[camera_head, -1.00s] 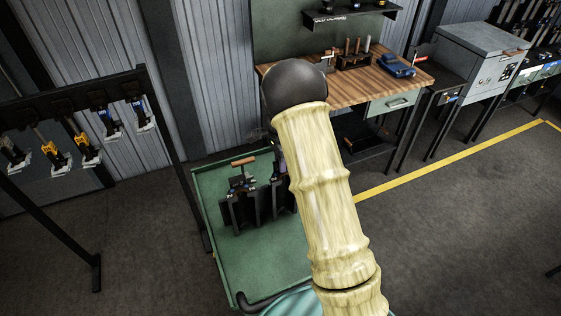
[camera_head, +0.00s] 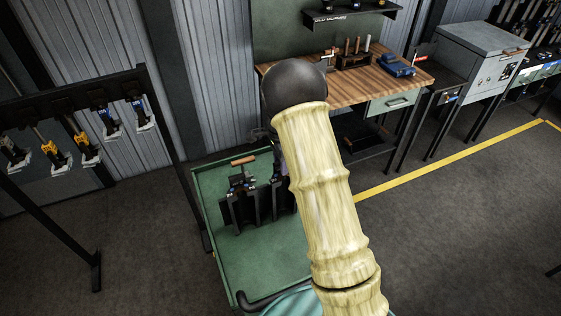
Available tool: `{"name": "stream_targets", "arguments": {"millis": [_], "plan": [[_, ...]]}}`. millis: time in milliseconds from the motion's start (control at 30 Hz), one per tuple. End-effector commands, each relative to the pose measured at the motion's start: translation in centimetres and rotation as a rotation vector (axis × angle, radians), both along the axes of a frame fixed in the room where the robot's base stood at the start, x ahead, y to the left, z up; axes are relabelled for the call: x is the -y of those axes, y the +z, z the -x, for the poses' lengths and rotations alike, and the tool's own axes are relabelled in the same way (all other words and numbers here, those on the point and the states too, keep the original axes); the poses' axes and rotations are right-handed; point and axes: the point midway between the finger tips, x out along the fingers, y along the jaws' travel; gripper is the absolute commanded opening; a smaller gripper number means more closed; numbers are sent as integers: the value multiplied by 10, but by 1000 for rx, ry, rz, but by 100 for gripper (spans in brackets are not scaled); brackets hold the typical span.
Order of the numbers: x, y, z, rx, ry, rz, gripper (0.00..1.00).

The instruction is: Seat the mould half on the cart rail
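The green cart (camera_head: 262,265) stands below and left of my arm. On it is a black rail or rack (camera_head: 258,207) with upright plates. A dark mould piece (camera_head: 240,182) with a wooden handle (camera_head: 243,160) is at the left part of this rack. A second dark piece (camera_head: 277,172) shows beside my arm, partly hidden by it; I cannot tell whether it is seated. My arm in its pale ribbed sleeve covers the right of the cart. Only a small dark part, perhaps of my gripper (camera_head: 263,137), shows left of the arm; its fingers are hidden.
A wooden workbench (camera_head: 345,88) with tools and a blue vise (camera_head: 397,66) stands behind. A black rack (camera_head: 70,103) with hanging clamps stands at left. A grey cabinet (camera_head: 482,52) is at the right. The cart's front surface and the floor at right are clear.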

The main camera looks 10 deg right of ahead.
Motion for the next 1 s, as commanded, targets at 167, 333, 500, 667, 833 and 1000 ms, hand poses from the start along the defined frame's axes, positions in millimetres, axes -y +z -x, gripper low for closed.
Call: {"name": "stream_targets", "arguments": {"millis": [167, 333, 500, 667, 833, 1000], "plan": [[0, -1, 1, -6, 0, 0, 41], [-1, 17, -1, 0, 1, 0, 41], [0, 49, -2, 2, 1, 1, 41], [-1, 81, -3, 3, 2, -1, 41], [-1, 116, -4, 4, 0, 0, 41], [-1, 149, -5, 3, 1, 0, 41]]}}
